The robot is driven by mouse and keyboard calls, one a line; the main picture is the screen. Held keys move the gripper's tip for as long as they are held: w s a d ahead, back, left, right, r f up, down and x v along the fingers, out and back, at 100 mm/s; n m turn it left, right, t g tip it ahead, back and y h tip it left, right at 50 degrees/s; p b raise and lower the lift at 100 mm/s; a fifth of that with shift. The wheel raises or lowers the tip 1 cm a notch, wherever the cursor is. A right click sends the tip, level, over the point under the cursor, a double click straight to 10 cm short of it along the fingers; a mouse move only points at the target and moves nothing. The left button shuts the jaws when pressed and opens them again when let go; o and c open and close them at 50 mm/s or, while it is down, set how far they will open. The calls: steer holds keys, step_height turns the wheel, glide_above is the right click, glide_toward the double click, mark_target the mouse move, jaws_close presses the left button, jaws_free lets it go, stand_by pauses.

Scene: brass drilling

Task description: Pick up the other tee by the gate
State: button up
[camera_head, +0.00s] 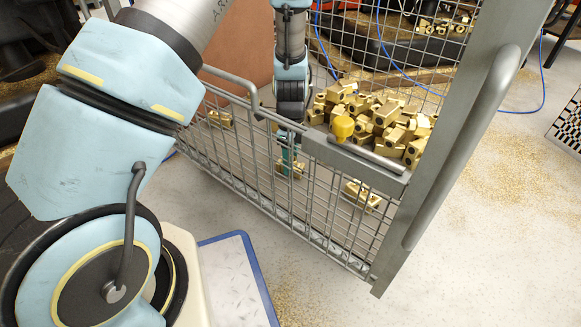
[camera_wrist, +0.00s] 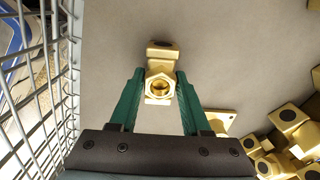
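A brass tee (camera_wrist: 160,88) lies on the floor behind the mesh gate, between the green fingers of my gripper (camera_wrist: 160,80) in the wrist view. The fingers are apart, one on each side of the tee's lower end; I see no clear squeeze on it. In the head view this tee (camera_head: 291,171) and my gripper (camera_head: 287,155) show through the mesh, low near the floor. A second brass piece (camera_head: 362,195) lies on the floor to the right behind the gate. In the wrist view a brass piece (camera_wrist: 221,119) is partly hidden by my right finger.
The wire gate (camera_head: 335,225) stands close on the left in the wrist view. A heap of brass fittings (camera_head: 385,125) lies behind it at right. A yellow knob (camera_head: 342,127) sits on the gate latch. Another brass piece (camera_head: 220,118) lies farther left. Floor ahead of the tee is clear.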

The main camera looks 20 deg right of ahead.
jaws_close()
stand_by(0.9)
